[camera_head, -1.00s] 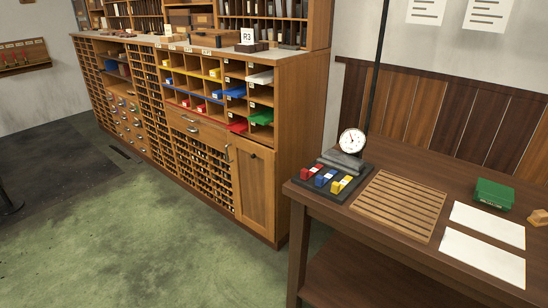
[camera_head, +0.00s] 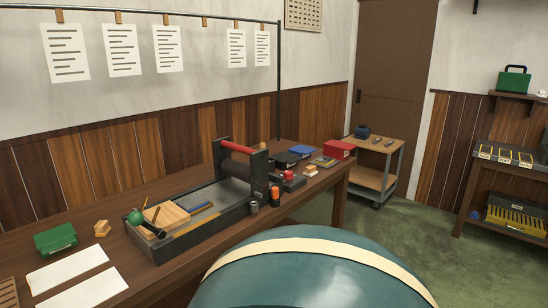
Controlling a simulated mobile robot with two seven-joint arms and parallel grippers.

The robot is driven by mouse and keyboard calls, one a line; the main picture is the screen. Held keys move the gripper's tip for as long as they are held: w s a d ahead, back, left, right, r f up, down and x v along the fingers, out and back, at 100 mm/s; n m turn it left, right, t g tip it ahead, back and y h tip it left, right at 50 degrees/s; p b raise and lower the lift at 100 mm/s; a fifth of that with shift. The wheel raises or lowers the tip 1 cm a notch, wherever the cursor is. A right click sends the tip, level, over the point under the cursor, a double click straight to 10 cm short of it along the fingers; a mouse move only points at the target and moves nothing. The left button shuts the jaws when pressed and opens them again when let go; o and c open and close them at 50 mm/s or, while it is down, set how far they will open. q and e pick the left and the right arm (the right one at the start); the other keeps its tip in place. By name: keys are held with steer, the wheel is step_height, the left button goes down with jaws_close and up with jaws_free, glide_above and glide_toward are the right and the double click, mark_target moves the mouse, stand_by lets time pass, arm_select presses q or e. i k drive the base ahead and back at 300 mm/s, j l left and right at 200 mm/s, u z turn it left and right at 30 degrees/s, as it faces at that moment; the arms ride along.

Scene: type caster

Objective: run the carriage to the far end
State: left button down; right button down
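The proof press (camera_head: 195,237) is a long dark tray-like bed on the wooden bench. Its carriage (camera_head: 240,160) has dark upright side plates and a red bar across the top, and stands over the bed toward its right end. A wooden block (camera_head: 166,216) and a flat dark piece lie in the left part of the bed. A green ball-ended handle (camera_head: 135,217) is at the left end. Neither gripper is in view, so nothing is seen touching the carriage.
A green box (camera_head: 55,239) and white sheets (camera_head: 68,278) lie left of the press. A red box (camera_head: 337,149), dark cans and small items crowd its right side. A small cart (camera_head: 376,165) stands beyond the bench. Green floor is open at right.

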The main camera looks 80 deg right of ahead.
mark_target(257, 174)
steer(key=z, duration=2.3)
steer(key=i+l, duration=0.2)
steer(key=i, duration=0.1)
